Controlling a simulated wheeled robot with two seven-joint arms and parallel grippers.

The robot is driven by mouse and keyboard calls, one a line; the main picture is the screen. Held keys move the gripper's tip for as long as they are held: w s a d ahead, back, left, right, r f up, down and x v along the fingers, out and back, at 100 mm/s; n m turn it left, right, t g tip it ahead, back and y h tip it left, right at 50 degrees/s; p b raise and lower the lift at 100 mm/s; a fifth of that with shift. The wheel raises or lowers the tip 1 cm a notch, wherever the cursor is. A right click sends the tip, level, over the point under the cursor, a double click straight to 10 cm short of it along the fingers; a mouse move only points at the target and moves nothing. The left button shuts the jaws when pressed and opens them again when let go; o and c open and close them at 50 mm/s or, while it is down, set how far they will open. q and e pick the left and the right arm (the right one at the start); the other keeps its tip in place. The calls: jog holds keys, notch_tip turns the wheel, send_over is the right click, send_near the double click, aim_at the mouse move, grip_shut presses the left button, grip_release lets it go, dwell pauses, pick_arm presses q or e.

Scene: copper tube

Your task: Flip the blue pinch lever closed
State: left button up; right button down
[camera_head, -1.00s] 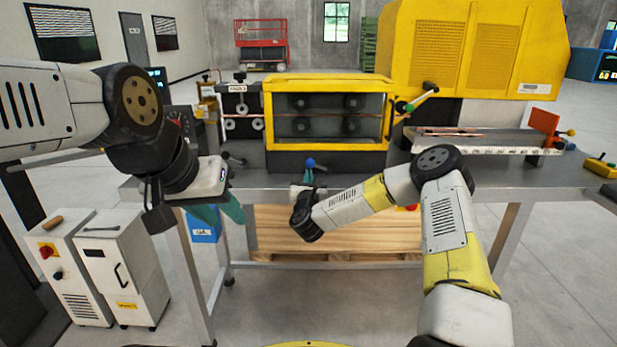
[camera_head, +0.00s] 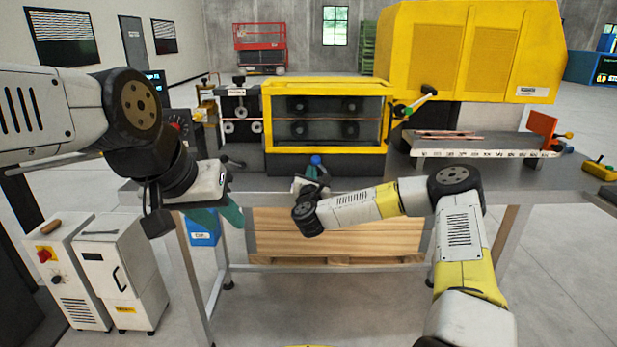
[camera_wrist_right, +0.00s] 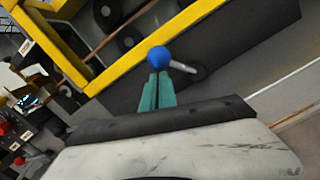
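The blue pinch lever's ball knob (camera_head: 316,160) is in front of the yellow-framed machine's dark base. In the right wrist view the blue knob (camera_wrist_right: 159,57) sits at my fingertips, and its light rod runs right to a dark pivot on the machine face. My right gripper (camera_head: 311,174) is at the knob; its teal fingers (camera_wrist_right: 156,80) are together with only a thin gap, just below the ball. They appear to touch it, but I see no grip around it. My left gripper (camera_head: 218,213) hangs open and empty at the left, in front of the bench edge.
The yellow-framed roller machine (camera_head: 325,149) stands behind the lever. A black-knobbed handle (camera_head: 232,162) is on its left. The bench top (camera_head: 500,180) is clear at the front right.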

aim_at(319, 163)
jog(key=shift+d+r, duration=0.25)
jog(key=shift+r, duration=0.1)
jog(key=m, duration=0.1)
jog(key=d+r+m, duration=0.1)
jog(key=m, duration=0.1)
jog(key=shift+d, duration=0.1)
jog(key=shift+d+r, duration=0.35)
jog(key=shift+d, duration=0.1)
jog(key=shift+d+r, duration=0.3)
jog(key=shift+d, duration=0.45)
jog(key=m, duration=0.1)
jog(key=d+m, duration=0.1)
jog(key=m, duration=0.1)
jog(key=shift+d+r+h, duration=0.15)
jog(key=shift+d+h, duration=0.15)
jog(key=shift+d+m, duration=0.3)
jog(key=shift+d+f, duration=0.3)
jog(key=shift+d, duration=0.35)
jog(key=shift+d+f, duration=0.25)
jog(key=shift+d, duration=0.5)
jog(key=shift+s+f, duration=0.1)
